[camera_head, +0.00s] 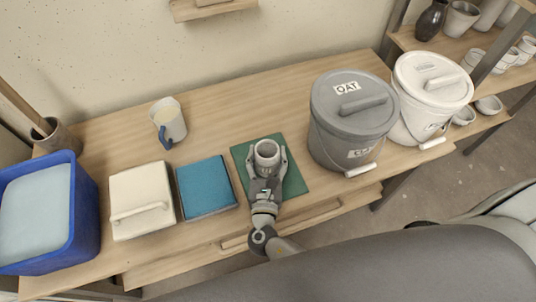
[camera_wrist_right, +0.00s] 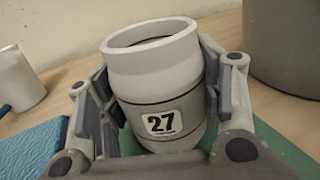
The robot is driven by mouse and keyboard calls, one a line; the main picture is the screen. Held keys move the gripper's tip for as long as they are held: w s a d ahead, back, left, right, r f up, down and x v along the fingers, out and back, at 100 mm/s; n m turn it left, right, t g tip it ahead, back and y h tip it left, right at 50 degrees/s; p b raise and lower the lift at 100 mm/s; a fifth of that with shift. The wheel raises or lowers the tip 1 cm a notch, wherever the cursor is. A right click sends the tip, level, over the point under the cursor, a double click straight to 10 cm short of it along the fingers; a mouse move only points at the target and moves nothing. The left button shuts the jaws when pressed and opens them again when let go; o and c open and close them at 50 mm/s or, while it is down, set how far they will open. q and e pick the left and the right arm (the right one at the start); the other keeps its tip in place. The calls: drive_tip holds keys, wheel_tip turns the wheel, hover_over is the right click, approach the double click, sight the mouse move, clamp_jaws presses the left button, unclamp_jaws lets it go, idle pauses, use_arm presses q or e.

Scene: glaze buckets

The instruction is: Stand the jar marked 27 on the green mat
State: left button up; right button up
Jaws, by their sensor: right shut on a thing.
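In the head view the jar (camera_head: 266,152) is upright over the green mat (camera_head: 294,184). My right gripper (camera_head: 266,162) is shut on the jar, with one finger on each side of it. In the right wrist view the gripper (camera_wrist_right: 155,100) also shows its fingers against the jar's sides. The jar's base is mostly hidden, so I cannot tell whether it touches the mat. My left gripper is not in view.
A grey lidded bucket (camera_head: 335,115) marked OAT stands right of the mat, with a white bucket (camera_head: 420,108) beyond it. A blue block (camera_head: 206,185) and a cream box (camera_head: 140,195) lie left. A mug (camera_head: 172,120) stands behind them; a blue tub (camera_head: 75,225) is far left.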

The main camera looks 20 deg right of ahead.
drive_tip(key=o, duration=1)
drive_tip(key=shift+w+f, duration=0.1)
drive_tip(key=shift+c, duration=0.2)
drive_tip(key=o, duration=0.3)
drive_tip(key=shift+d, duration=0.1)
drive_tip(key=shift+r+p, duration=0.25)
drive_tip(key=shift+p, duration=0.05)
drive_tip(key=b+v, duration=0.1)
drive_tip(key=v, duration=1)
drive_tip(key=shift+s+f+b, duration=0.1)
drive_tip(key=shift+s+b, duration=0.1)
drive_tip(key=shift+b, duration=0.15)
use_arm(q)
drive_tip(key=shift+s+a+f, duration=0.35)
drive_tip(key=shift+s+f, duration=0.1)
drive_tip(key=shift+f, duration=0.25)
use_arm(e)
drive_tip(key=shift+s, duration=0.3)
